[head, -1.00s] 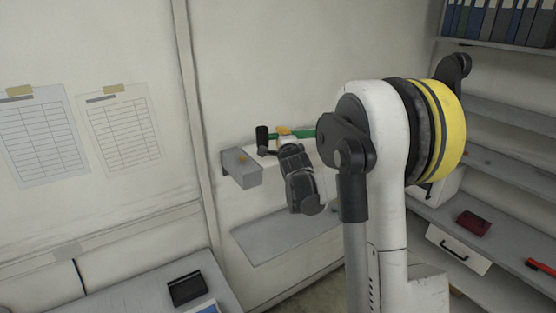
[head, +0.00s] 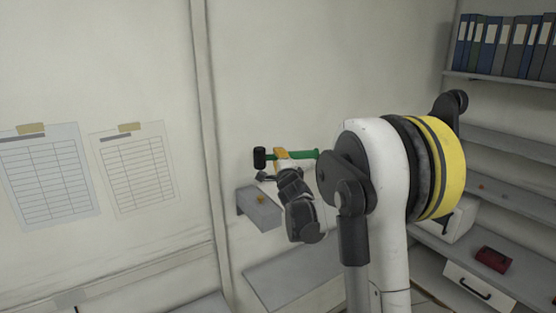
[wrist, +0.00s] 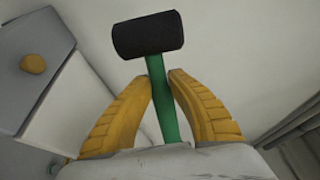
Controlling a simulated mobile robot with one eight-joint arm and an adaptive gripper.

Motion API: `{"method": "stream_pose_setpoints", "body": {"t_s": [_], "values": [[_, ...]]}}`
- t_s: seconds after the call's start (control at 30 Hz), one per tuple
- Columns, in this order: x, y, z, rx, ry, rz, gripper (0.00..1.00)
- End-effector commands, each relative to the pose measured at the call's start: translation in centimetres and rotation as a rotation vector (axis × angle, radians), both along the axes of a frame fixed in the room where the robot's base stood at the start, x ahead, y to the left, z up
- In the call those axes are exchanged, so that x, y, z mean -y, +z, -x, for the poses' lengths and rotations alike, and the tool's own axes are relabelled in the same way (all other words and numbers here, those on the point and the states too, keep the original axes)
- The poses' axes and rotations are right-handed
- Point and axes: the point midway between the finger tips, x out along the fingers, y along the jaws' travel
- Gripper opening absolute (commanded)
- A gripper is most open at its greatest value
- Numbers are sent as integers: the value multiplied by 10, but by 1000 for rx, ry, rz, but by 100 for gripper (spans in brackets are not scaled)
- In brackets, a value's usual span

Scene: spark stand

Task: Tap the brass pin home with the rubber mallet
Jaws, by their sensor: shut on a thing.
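The rubber mallet has a black head (head: 259,158) and a green handle (head: 304,154). My gripper (head: 280,156) is shut on the handle with its yellow fingers, just behind the head. The mallet head (wrist: 147,33) and handle (wrist: 162,105) also show in the wrist view, between the fingers (wrist: 162,76). The brass pin (head: 261,199) stands on a grey block (head: 262,214) on the wall, below the mallet head and apart from it. In the wrist view the pin (wrist: 33,63) is at the upper left. I cannot tell how deep it sits.
A grey shelf (head: 290,272) is below the block. Paper sheets (head: 45,175) are taped to the left wall. Shelves at the right hold several binders (head: 505,45) and a red box (head: 493,259). The air around the mallet head looks clear.

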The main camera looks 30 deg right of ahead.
Motion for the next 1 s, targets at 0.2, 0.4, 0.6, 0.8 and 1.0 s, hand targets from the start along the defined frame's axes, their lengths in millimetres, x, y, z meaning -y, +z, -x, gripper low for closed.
{"method": "stream_pose_setpoints", "body": {"t_s": [0.2,0.4,0.6,0.8,1.0], "values": [[-1,-24,0,5,4,-4,0],[0,-51,0,5,4,-4,0],[0,-77,0,5,5,-5,0],[0,-97,0,5,5,-5,0],[0,-106,1,5,5,-4,0]]}}
